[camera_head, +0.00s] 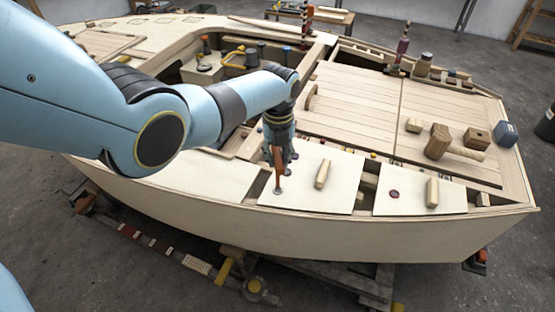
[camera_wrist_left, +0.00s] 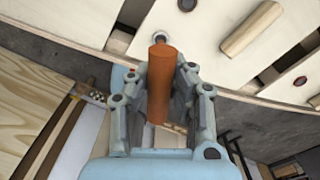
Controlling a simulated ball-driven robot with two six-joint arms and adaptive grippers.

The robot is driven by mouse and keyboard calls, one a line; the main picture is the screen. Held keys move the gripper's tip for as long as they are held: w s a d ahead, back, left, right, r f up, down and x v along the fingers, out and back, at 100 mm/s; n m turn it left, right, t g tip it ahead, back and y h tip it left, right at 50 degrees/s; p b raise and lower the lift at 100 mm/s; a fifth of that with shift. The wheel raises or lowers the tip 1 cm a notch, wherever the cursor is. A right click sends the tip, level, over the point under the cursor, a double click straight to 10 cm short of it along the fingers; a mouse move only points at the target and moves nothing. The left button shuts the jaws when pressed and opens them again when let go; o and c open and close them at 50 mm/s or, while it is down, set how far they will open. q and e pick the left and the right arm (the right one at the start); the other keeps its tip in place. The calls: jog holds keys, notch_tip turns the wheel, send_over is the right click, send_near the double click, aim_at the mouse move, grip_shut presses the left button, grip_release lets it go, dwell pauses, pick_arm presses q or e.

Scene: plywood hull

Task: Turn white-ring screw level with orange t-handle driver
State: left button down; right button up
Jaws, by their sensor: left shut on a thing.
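My left gripper (camera_head: 279,158) reaches down over the near side of the hull and is shut on the orange t-handle driver (camera_head: 278,177). In the left wrist view the orange handle (camera_wrist_left: 160,88) stands between the two fingers (camera_wrist_left: 172,98). In the head view the driver is about upright, its lower end at a small pale-ringed screw (camera_head: 278,190) on a light plywood panel. A pale ring (camera_wrist_left: 131,38) also shows beside the handle in the left wrist view. Whether the tip is seated, and the screw's slot, are hidden. My right gripper is out of view.
The plywood panel (camera_head: 318,187) has a wooden grip bar (camera_head: 322,174). The panel to its right has another bar (camera_head: 432,192) and a dark red round piece (camera_head: 394,194). Wooden blocks (camera_head: 438,141) lie on the slatted deck. The hull's edge (camera_head: 330,212) is close in front.

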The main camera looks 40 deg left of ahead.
pick_arm(q)
jog(key=shift+f, duration=0.2)
dwell(0.3)
jog(key=shift+f+b, duration=0.4)
jog(key=shift+b, duration=0.1)
jog(key=shift+r, duration=0.1)
jog(key=shift+s+n+p, duration=0.1)
jog(key=shift+n+p, duration=0.35)
jog(key=shift+n, duration=0.75)
jog(key=n, duration=0.2)
jog(key=shift+n, duration=0.4)
jog(key=shift+s, duration=0.1)
jog(key=n, duration=0.2)
jog(key=shift+s+a+n, duration=0.1)
jog(key=shift+n, duration=1.4)
